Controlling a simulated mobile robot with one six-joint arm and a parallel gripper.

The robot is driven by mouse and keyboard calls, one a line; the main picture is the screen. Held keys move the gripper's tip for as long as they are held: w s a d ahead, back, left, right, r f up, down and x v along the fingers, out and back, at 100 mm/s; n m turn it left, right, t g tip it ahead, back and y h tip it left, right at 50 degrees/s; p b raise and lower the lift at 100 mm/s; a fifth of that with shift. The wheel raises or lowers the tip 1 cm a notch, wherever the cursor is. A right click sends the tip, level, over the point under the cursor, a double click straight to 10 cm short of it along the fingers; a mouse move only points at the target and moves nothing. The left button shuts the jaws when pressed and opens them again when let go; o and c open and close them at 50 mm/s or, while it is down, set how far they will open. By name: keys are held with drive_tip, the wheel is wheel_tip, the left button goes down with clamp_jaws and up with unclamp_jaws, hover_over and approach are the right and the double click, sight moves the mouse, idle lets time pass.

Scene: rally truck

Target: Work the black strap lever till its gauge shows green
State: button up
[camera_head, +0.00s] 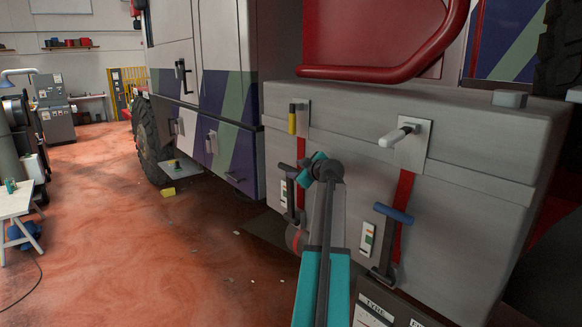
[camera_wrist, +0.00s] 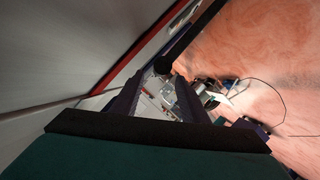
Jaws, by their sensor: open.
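The black strap lever (camera_head: 287,168) stands on the left red strap of the grey box, its grip partly hidden behind my wrist in the head view. Its gauge (camera_head: 284,193) is a small upright plate left of the lever; its reading is too small to tell. In the wrist view, a black bar with a rounded end (camera_wrist: 190,44), seemingly the lever's grip, lies just beyond my fingertips beside the red strap (camera_wrist: 130,57). My gripper (camera_wrist: 158,88) is open, with the bar's end ahead of the gap; I cannot tell whether they touch.
A blue-gripped lever (camera_head: 393,213) with its own gauge (camera_head: 367,240) is on the right strap. A yellow handle (camera_head: 292,122) and a white handle (camera_head: 399,136) stick out above. A printed plate (camera_head: 385,308) is below. The red floor at left is mostly open.

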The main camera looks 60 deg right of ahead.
sight(292, 169)
drive_tip(key=shift+p+x, duration=0.8)
drive_tip(key=shift+x, duration=2)
